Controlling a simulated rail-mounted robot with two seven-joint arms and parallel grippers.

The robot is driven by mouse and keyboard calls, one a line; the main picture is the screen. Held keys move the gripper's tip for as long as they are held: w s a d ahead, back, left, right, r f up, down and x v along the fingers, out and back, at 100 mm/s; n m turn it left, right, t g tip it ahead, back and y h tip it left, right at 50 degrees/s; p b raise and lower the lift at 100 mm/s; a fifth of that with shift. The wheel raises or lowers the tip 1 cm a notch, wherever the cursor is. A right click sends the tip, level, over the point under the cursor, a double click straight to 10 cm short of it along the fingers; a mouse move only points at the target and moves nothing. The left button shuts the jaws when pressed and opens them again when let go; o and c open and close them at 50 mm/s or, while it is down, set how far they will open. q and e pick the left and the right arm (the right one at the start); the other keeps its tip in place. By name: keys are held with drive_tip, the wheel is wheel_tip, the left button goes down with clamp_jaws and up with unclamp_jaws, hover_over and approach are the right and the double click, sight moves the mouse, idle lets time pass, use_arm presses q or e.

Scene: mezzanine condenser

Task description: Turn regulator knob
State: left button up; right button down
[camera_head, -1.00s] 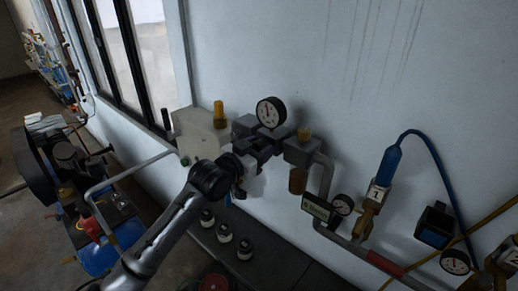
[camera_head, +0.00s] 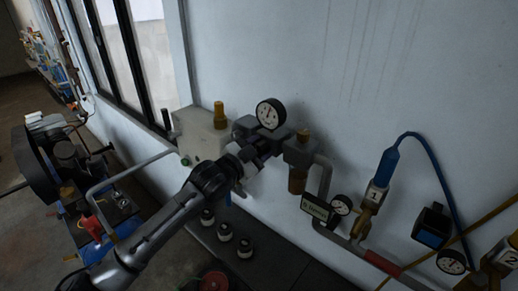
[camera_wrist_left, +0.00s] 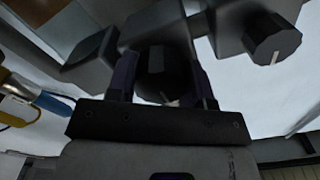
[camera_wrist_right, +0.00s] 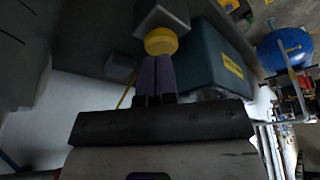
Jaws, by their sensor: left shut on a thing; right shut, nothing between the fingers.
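The regulator knob (camera_wrist_left: 157,82) is dark, with a white mark on its rim. In the left wrist view it sits between the two fingers of my left gripper (camera_wrist_left: 160,85), which is shut on it. In the head view my left gripper (camera_head: 266,148) is at the regulator body below the round pressure gauge (camera_head: 270,113), and hides the knob. My right gripper (camera_wrist_right: 155,80) is shut and empty in the right wrist view. A yellow round part (camera_wrist_right: 161,41) shows just beyond its fingertips; I cannot tell whether they touch.
A second dark knob (camera_wrist_left: 274,42) sits beside the held one. A beige box (camera_head: 203,137) is left of the regulator; a filter unit (camera_head: 298,178) and piping are right. A blue-handled valve (camera_head: 382,178) stands farther right. The wall above is clear.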

drive_tip(key=shift+d, duration=0.15)
use_arm(q)
drive_tip(key=o, duration=0.9)
drive_tip(key=shift+s+a+f, duration=0.1)
drive_tip(key=shift+s+a, duration=0.25)
use_arm(e)
drive_tip(key=shift+f, duration=0.1)
drive_tip(key=shift+f+b, duration=0.9)
drive_tip(key=shift+b, duration=0.1)
use_arm(q)
drive_tip(key=v, duration=1.2)
drive_tip(key=shift+s+a, duration=0.2)
drive_tip(key=shift+s, duration=0.15)
